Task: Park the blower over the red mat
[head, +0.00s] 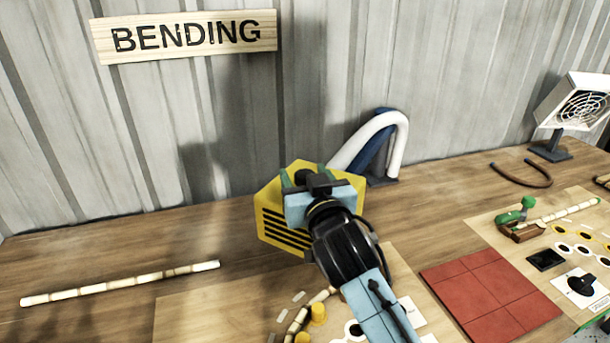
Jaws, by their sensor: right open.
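A yellow slotted head (270,222), probably the blower, is behind my right gripper (318,178). A curved white and blue tube (392,140) rises behind it from a dark base; the join is hidden. My right gripper is open and overlaps the yellow head's upper part; I cannot tell whether they touch. The red mat (482,287), marked with dark lines, lies flat on the table to the right of my arm, with nothing seen on it. My left gripper is not in view.
A white box with a round grille (578,105) stands at the far right. A jointed cane (120,283) lies at left. A board with a bent cane and yellow pegs (318,313) is partly behind my arm. A dark curved rod (522,178) and a tool board lie at right.

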